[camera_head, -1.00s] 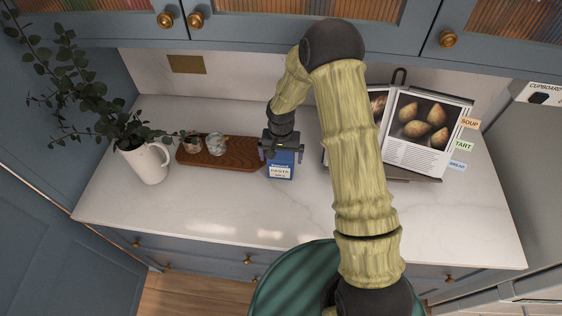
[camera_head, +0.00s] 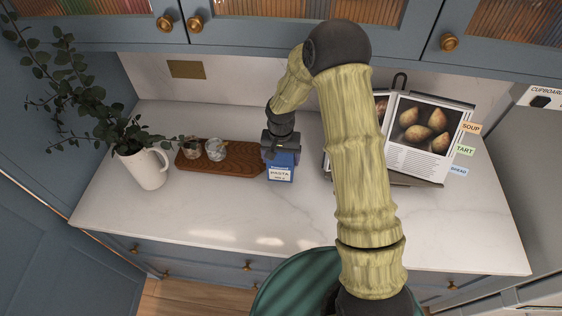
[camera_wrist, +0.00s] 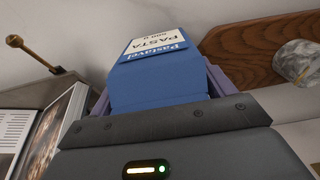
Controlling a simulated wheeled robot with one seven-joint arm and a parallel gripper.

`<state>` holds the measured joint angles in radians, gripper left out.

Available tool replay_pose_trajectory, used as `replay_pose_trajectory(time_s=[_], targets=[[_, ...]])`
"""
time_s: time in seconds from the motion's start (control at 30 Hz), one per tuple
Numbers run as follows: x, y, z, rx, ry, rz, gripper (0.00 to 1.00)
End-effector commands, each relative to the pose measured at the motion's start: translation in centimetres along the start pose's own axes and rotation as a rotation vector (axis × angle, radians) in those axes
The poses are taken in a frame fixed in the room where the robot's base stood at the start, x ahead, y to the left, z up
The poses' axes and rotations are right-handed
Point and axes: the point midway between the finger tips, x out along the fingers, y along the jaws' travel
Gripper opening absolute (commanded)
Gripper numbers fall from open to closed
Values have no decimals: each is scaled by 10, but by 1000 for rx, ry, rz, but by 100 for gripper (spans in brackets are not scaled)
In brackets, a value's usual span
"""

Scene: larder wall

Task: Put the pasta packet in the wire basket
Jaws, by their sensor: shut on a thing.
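The pasta packet (camera_head: 281,172) is blue with a white label, and stands upright on or just above the counter, right of the wooden board; I cannot tell if it touches the counter. My gripper (camera_head: 281,152) is over its top and shut on it from above. In the wrist view the packet (camera_wrist: 160,75) sits between the purple fingers of my gripper (camera_wrist: 155,95), its label reading Pasta. No wire basket shows in either view.
A wooden board (camera_head: 232,167) with small jars lies left of the packet. A white jug (camera_head: 144,168) with leafy stems stands further left. An open cookbook (camera_head: 418,140) on a stand is at right. The front middle counter (camera_head: 215,215) is clear. Cupboards (camera_head: 300,30) overhang the back.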

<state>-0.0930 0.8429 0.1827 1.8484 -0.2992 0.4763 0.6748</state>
Motion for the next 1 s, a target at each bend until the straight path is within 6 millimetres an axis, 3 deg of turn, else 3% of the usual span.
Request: replay_pose_trajectory(time_s=[0.13,0.7,0.83,1.0], targets=[[-17,0,-1,1,6,-2,37],[-14,-1,138,-5,2,0,37],[-15,-1,162,-3,2,0,37],[-16,0,178,0,1,0,37]])
